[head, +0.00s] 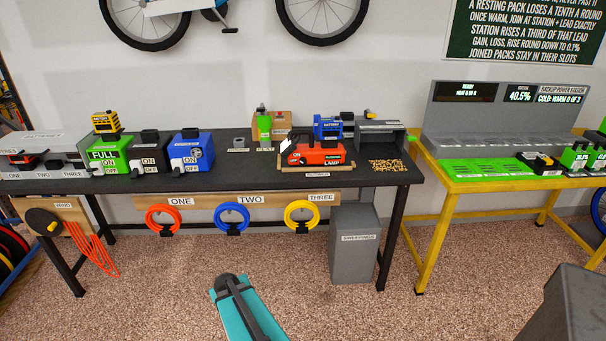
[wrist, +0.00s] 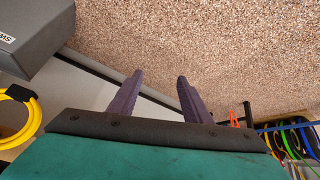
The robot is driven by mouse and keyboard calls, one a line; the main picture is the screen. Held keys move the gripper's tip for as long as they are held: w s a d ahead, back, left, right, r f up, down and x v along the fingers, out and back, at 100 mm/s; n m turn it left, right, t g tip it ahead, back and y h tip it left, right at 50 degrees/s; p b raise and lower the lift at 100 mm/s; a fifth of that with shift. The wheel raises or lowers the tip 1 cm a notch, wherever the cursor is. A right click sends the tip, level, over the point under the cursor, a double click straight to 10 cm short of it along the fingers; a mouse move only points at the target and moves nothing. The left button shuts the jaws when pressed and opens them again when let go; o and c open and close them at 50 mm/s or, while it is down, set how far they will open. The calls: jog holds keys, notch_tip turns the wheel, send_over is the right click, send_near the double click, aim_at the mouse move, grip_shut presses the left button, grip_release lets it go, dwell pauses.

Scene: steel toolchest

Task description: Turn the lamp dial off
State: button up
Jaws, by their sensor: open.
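The red lamp unit (head: 320,154), labelled LAMP, sits on the dark workbench (head: 240,171) toward its right end, in the head view. In the head view only my teal arm shows, low in front of the bench.
Green (head: 108,154) and blue (head: 191,152) boxes with ON/OFF labels stand left on the bench. Coloured rings, including a yellow one (head: 302,217), hang below its front edge. A grey bin (head: 354,252) stands under it. A yellow table (head: 480,184) is at right.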

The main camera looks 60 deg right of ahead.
jog(key=w+d+r+m+t+h+b, duration=0.1)
jog(key=d+r, duration=0.2)
jog(key=d, duration=0.3)
jog(key=w+d+r+t+h+b, duration=0.1)
jog(key=d+r+h, duration=0.1)
jog(key=d+r, duration=0.35)
jog(key=m+t+h+b, duration=0.3)
jog(key=t+h+b, duration=0.15)
jog(key=h, duration=0.25)
send_near(303, 163)
jog(key=w+v, duration=0.1)
jog(key=v, duration=0.5)
jog(key=shift+s+a+r+n+g+b, duration=0.2)
jog(key=shift+r+n+g+b, duration=0.1)
jog(key=shift+r+g, duration=0.15)
jog(key=shift+w+d+f, duration=0.1)
jog(key=shift+x, duration=6.8)
